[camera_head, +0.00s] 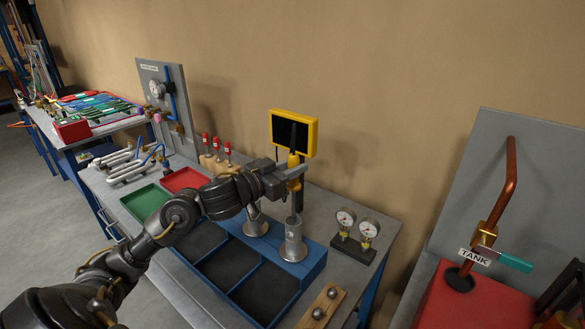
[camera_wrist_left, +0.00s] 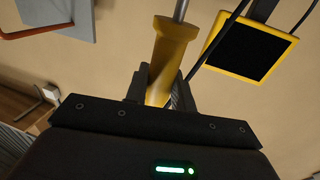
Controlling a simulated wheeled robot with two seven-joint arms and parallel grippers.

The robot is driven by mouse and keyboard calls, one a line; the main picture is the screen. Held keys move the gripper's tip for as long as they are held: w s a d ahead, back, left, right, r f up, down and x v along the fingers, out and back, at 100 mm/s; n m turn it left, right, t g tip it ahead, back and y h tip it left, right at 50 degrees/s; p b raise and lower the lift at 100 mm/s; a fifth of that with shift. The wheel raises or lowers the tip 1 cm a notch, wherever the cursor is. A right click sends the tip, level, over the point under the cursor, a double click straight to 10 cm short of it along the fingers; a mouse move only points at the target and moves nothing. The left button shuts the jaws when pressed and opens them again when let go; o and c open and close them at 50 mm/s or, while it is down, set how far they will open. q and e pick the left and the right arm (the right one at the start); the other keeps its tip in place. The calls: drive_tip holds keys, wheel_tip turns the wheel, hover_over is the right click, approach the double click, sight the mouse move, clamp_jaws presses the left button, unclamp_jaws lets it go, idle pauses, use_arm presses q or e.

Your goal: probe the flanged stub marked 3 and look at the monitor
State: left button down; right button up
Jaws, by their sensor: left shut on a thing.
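My left gripper (camera_head: 294,172) is shut on a probe with a yellow handle (camera_head: 293,160). The handle also shows between the fingers in the left wrist view (camera_wrist_left: 170,48), with a metal rod running out of the top of the picture. In the head view the gripper is above a grey flanged stub (camera_head: 293,240), in front of the monitor. I cannot tell whether the probe touches the stub. Another flanged stub (camera_head: 255,222) stands left of it, partly under my arm. I cannot read a 3 on either. The yellow-framed monitor (camera_head: 308,135) has a dark screen, also in the wrist view (camera_wrist_left: 248,50).
Two gauges (camera_head: 355,232) stand right of the stubs. Red-topped tools (camera_head: 216,148) stand in a wooden block at left. A blue-edged divided tray (camera_head: 313,268) lies in front. A red tank stand (camera_head: 470,300) with a copper pipe is at right.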

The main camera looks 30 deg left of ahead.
sight(292, 185)
use_arm(q)
drive_tip(key=shift+f, duration=0.2)
idle(0.5)
drive_tip(key=shift+f+b, duration=0.85)
drive_tip(key=shift+f, duration=1.05)
drive_tip(key=shift+f+b, duration=0.65)
drive_tip(key=shift+f, duration=0.35)
drive_tip(key=shift+r, duration=0.1)
idle(0.3)
drive_tip(key=shift+r+p, duration=2.95)
drive_tip(key=shift+p, duration=0.7)
